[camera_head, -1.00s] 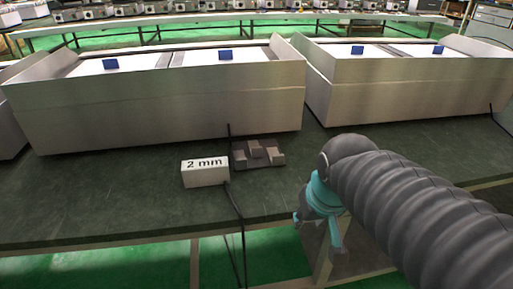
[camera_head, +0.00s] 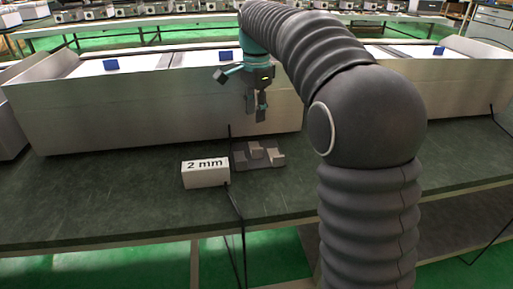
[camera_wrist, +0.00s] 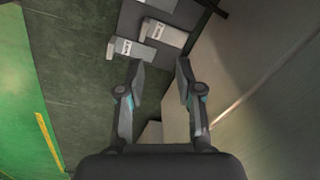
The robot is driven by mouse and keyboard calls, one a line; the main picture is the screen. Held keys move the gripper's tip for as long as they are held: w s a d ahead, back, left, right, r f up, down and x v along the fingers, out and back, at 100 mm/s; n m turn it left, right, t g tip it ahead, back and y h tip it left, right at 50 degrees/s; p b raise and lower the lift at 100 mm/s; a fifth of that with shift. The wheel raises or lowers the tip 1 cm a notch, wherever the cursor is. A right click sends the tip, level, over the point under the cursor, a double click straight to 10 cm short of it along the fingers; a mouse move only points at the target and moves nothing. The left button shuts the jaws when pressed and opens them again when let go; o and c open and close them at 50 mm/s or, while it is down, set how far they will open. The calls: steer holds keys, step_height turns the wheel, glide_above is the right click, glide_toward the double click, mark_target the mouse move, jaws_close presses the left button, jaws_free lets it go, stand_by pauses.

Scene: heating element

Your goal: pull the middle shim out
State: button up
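Three small grey shims sit in a dark holder (camera_head: 250,166) on the green table. The middle shim (camera_head: 257,149) sits farther back than the left shim (camera_head: 240,157) and the right shim (camera_head: 277,156). My gripper (camera_head: 256,113) hangs above and behind the holder, pointing down, empty and apart from the shims. In the wrist view my gripper (camera_wrist: 160,66) is open. The middle shim (camera_wrist: 166,33) and right shim (camera_wrist: 127,47) show beyond the fingertips, with labels too small to read. The left shim (camera_wrist: 158,5) is cut by the top edge.
A white block marked "2 mm" (camera_head: 205,174) stands left of the holder. A large metal box (camera_head: 120,119) rises close behind. A dark cable (camera_head: 237,207) runs down beside the block. The table front at left is clear. A pale piece (camera_wrist: 152,132) shows between the fingers, unidentified.

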mark_target(257, 148)
steer(key=f+m+b, duration=0.1)
steer(key=f, duration=0.2)
steer(key=s+f+m, duration=0.1)
steer(key=f+m, duration=0.1)
steer(key=f, duration=0.2)
steer(key=s+f+m+b, duration=0.1)
steer(key=f, duration=0.3)
steer(key=shift+d+f+m+g+b, duration=0.2)
steer(key=shift+f+m+g+b, duration=0.1)
steer(key=shift+m+b, duration=0.1)
jaws_close()
